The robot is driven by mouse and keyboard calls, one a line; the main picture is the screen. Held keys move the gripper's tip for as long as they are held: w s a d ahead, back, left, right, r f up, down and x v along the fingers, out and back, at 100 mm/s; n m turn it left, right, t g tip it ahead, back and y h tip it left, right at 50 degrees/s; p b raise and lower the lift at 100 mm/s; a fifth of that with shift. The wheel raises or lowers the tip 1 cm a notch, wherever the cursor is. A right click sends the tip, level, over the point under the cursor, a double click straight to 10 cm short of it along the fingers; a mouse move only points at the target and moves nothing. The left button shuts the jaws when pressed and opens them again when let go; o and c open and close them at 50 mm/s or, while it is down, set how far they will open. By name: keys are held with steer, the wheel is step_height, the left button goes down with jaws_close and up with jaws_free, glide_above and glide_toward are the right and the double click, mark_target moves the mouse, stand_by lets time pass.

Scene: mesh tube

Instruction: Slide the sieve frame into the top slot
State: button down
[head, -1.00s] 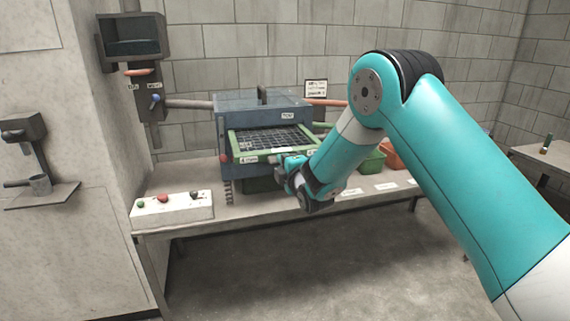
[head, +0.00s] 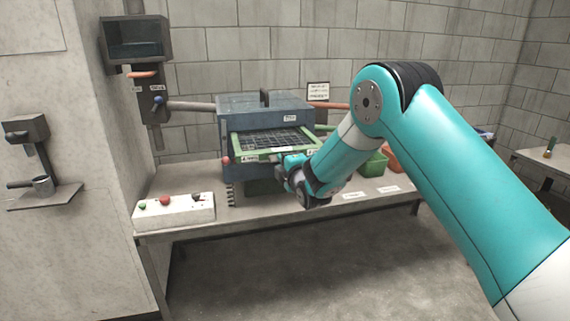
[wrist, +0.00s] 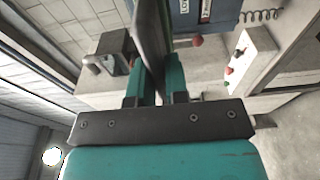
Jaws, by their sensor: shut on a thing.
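The sieve frame (head: 268,141) is a green rim around a dark mesh. In the head view it lies roughly level, its back part inside the upper front opening of the blue-grey machine (head: 237,112) and its front part sticking out. My gripper (head: 290,163) is shut on the front edge of the frame near its right corner. In the wrist view the gripper fingers (wrist: 160,85) close on the frame's thin edge (wrist: 150,40), seen nearly end-on. How deep the frame sits is hidden by the machine housing.
A white button box (head: 173,212) stands on the bench's (head: 240,211) front left. A green bin (head: 374,163) and an orange bin (head: 397,158) stand to the right, behind my arm. A wall-mounted box (head: 134,40) and pipes are at the back left.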

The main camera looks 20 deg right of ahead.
steer(key=shift+w+r+b, duration=0.15)
steer(key=shift+w+b, duration=0.45)
steer(key=shift+w, duration=1)
steer(key=c, duration=1.1)
jaws_free()
steer(key=shift+o, duration=0.2)
steer(key=shift+s+f, duration=0.1)
steer(key=shift+f, duration=0.1)
steer(key=s+d+b, duration=0.2)
steer(key=s+b, duration=0.2)
steer(key=s, duration=1.3)
steer(key=shift+d+b, duration=0.2)
steer(key=shift+b, duration=0.15)
steer(key=shift+s+r, duration=0.1)
